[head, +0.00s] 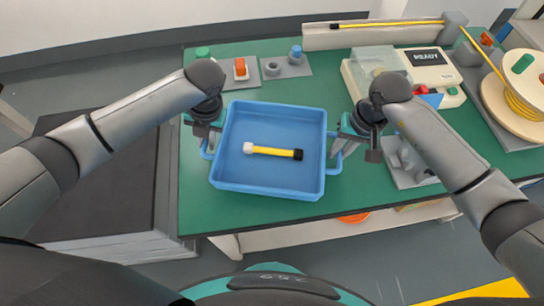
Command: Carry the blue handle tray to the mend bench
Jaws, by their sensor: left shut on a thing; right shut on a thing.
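The blue handle tray (230,170) is in the middle of the head view, over the front part of a green-topped bench (300,218). I cannot tell whether it rests on the bench or is held just above it. A yellow cable piece (272,151) with one white end and one black end lies in the tray. My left gripper (207,142) is shut on the tray's left handle. My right gripper (342,144) is shut on the tray's right handle (336,164). The fingertips are partly hidden by the wrists.
A beige machine with a dark display (427,57) stands behind my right arm. A cable spool (520,85) stands at the far right. Small fixtures with an orange switch (240,68) and a blue knob (296,54) sit at the back left. A dark-topped cabinet (95,190) is left of the bench.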

